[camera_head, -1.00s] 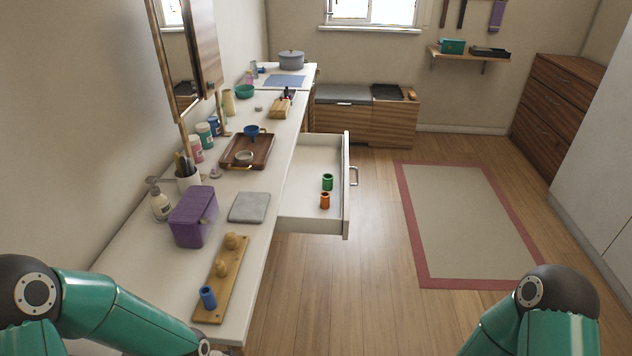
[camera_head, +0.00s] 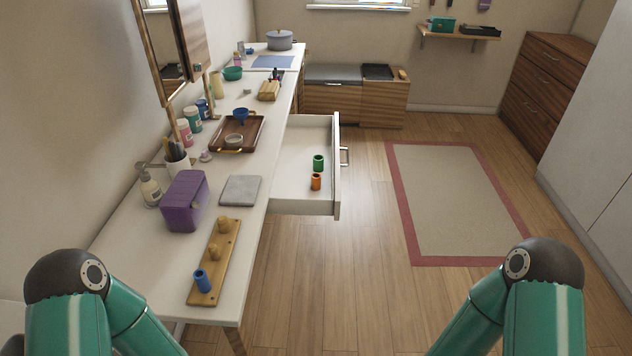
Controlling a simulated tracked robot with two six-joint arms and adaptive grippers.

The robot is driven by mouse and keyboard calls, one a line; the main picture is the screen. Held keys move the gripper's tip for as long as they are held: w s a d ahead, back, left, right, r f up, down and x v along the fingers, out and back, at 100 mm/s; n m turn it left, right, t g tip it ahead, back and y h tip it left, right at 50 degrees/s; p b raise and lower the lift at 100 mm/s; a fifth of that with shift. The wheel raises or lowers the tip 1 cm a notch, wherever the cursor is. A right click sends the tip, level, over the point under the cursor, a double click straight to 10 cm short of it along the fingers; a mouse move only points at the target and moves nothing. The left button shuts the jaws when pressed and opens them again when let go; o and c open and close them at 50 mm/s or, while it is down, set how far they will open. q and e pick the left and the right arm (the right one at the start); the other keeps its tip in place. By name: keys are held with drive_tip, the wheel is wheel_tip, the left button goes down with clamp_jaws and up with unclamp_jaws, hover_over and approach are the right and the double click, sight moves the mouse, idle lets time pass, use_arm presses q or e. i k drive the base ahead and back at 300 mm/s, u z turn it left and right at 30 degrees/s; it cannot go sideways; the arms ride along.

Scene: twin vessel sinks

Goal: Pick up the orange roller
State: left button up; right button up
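The orange roller (camera_head: 316,182) stands upright in the open white drawer (camera_head: 290,205), near the drawer's front corner. A green roller (camera_head: 318,162) stands just behind it. A blue roller (camera_head: 202,281) is on the near end of a wooden peg board (camera_head: 213,290) on the counter. Only my teal arm links show at the bottom left and bottom right. Both of my grippers are out of the picture, so nothing shows them near the orange roller.
The white counter (camera_head: 120,262) runs along the left wall. A purple box (camera_head: 185,203), a grey slab (camera_head: 240,190) and a brown tray (camera_head: 258,133) stand on it. The wooden floor (camera_head: 350,290) right of the drawer is clear, with a red-edged rug (camera_head: 455,205) beyond.

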sight(315, 176)
drive_tip(key=u, duration=1.05)
drive_tip(key=i, duration=0.15)
drive_tip(key=z, duration=3.1)
drive_tip(key=i, duration=2.8)
drive_tip(key=u, duration=1.7)
drive_tip(key=i, duration=0.15)
drive_tip(key=u, duration=2)
